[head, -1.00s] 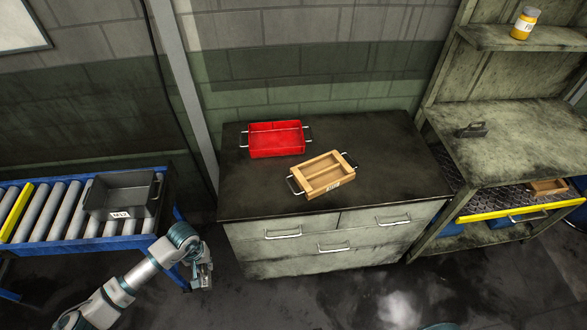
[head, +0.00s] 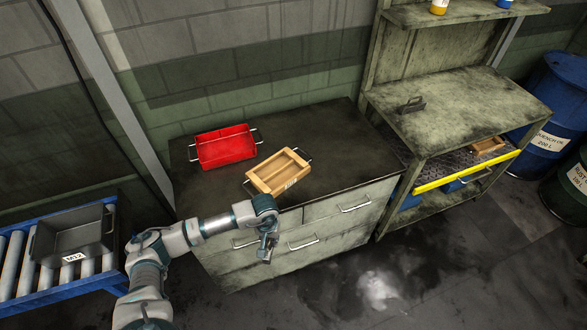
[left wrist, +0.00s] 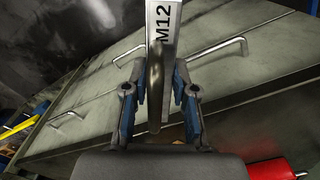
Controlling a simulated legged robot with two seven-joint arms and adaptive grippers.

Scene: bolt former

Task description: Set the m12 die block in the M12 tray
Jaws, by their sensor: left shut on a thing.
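The m12 die block (left wrist: 163,60) is a grey metal block with "M12" on its face in the left wrist view. My left gripper (left wrist: 160,85) is shut on it, with a finger on each side. In the head view my left gripper (head: 268,247) hangs in front of the drawer cabinet, below its top edge; the block is too small to make out clearly there. The M12 tray (head: 72,258) is a dark grey open tray with an M12 label, on the roller conveyor at the left, well apart from the gripper. It looks empty. My right gripper is not in view.
A red tray (head: 225,158) and a wooden tray (head: 290,184) stand on the dark cabinet top (head: 330,130). Blue (head: 548,110) and green drums stand at far right. The floor in front is open.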

